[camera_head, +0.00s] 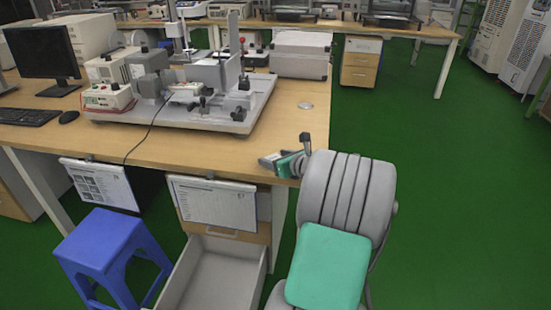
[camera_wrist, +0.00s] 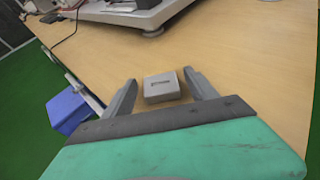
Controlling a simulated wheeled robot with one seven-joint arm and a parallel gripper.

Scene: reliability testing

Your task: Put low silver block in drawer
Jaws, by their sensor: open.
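The low silver block (camera_wrist: 161,87) is a small, flat grey block with a dark slot in its top. In the wrist view it lies on the wooden table (camera_wrist: 235,50), between the two fingers of my gripper (camera_wrist: 160,79). The fingers are open, with a visible gap on each side of the block. In the head view my gripper (camera_head: 270,160) is low over the table's front right corner, and I cannot clearly tell the block from the fingers there. The grey drawer (camera_head: 254,279) under the table is pulled open, and its visible inside looks empty.
A test machine on a grey base plate (camera_head: 225,121) stands behind on the table. A blue stool (camera_head: 100,240) stands left of the drawer. Paper sheets (camera_head: 214,203) hang from the table's front edge. Green floor is clear to the right.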

